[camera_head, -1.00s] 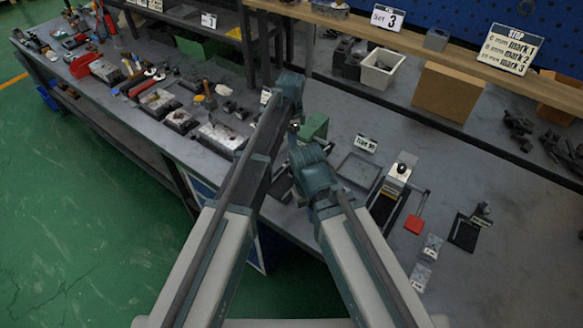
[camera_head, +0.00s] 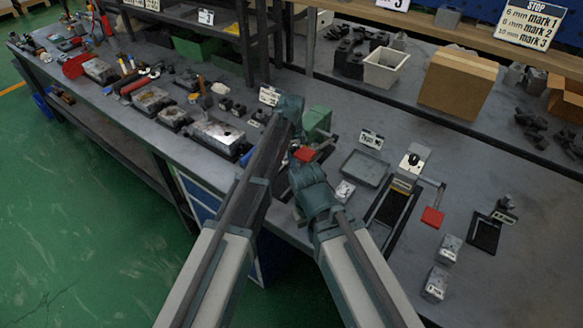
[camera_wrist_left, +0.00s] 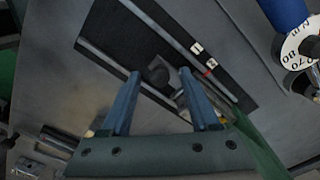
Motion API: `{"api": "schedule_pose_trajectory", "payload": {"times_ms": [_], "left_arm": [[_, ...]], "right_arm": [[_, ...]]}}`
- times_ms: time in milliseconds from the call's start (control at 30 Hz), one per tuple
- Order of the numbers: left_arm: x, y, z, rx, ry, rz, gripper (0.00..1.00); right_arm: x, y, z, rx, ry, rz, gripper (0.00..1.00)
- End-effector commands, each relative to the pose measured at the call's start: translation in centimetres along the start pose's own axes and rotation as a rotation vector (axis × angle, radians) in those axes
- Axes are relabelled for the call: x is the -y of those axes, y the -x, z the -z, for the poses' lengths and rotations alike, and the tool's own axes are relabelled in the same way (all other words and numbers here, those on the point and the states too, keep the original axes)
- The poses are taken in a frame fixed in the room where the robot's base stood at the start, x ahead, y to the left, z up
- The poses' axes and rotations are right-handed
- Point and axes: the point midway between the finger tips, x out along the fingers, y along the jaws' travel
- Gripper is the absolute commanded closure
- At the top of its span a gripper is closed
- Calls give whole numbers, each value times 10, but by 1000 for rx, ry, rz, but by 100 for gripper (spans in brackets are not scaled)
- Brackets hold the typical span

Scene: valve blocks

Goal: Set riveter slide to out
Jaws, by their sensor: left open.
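In the head view, a green machine (camera_head: 317,120) with a red piece (camera_head: 304,153) stands just past the ends of my arms. It may be the riveter; my arms partly hide it. My right gripper's jaws are hidden.
A blue cylinder (camera_wrist_left: 286,12) with a numbered dial is at the right of the wrist view. In the head view, a lever device (camera_head: 410,170) with a red handle, an empty grey tray (camera_head: 365,168) and small metal blocks (camera_head: 449,248) stand to the right. Tools crowd the bench's left.

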Motion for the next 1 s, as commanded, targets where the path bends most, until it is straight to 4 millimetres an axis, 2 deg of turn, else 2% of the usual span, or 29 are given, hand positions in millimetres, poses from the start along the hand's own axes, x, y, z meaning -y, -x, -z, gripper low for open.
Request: {"api": "schedule_pose_trajectory", "payload": {"times_ms": [267,600,633,1000], "left_arm": [[0,-1,0,0,0,0,38],[0,-1,0,0,0,0,98],[0,-1,0,0,0,0,100],[0,-1,0,0,0,0,100]], "right_arm": [[0,-1,0,0,0,0,100],[0,-1,0,0,0,0,100],[0,-1,0,0,0,0,100],[0,-1,0,0,0,0,100]]}}
